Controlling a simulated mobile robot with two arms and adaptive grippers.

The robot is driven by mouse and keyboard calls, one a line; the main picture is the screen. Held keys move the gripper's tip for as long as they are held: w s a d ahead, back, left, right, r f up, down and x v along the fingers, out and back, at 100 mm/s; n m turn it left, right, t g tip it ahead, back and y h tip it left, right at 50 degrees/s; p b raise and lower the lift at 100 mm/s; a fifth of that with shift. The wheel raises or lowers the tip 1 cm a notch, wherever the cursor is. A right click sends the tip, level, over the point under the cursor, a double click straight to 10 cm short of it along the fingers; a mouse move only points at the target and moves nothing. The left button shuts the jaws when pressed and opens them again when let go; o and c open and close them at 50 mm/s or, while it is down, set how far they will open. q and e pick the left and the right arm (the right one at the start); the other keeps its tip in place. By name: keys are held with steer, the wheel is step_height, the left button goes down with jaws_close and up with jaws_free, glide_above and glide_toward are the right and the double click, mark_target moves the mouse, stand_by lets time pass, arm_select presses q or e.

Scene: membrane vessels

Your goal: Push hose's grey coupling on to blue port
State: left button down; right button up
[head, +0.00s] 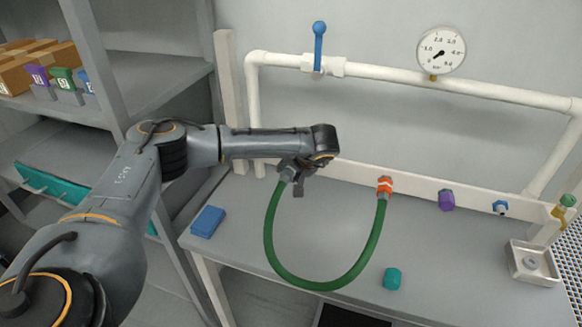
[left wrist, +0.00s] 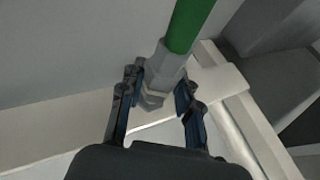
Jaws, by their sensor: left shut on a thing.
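My left gripper (head: 299,184) is shut on the grey coupling (head: 287,173) at one end of the green hose (head: 325,287). It holds the coupling above the bench, left of the ports. In the left wrist view the grey coupling (left wrist: 164,72) sits between the two fingers (left wrist: 157,98), with the green hose (left wrist: 190,22) running up from it. The hose hangs in a U, and its other end is at the orange port (head: 385,183). The blue port (head: 500,207) is on the white rail further right, apart from the coupling, with nothing on it. My right gripper is not in view.
A purple fitting (head: 446,200) sits on the rail between the orange and blue ports. A blue block (head: 207,222) and a teal cylinder (head: 392,279) are on the bench (head: 430,245). A metal tray (head: 533,264) stands at right. White pipes with a gauge (head: 441,51) run above.

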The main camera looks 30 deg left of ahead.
mark_target(286, 179)
arm_select(q)
steer(key=shift+s+d+p, duration=0.15)
steer(key=shift+s+p, duration=0.3)
steer(key=shift+s, duration=0.3)
steer(key=shift+s+d+p, duration=0.15)
steer(key=shift+s+p, duration=0.25)
steer(key=shift+s, duration=0.55)
steer(key=shift+d, duration=0.1)
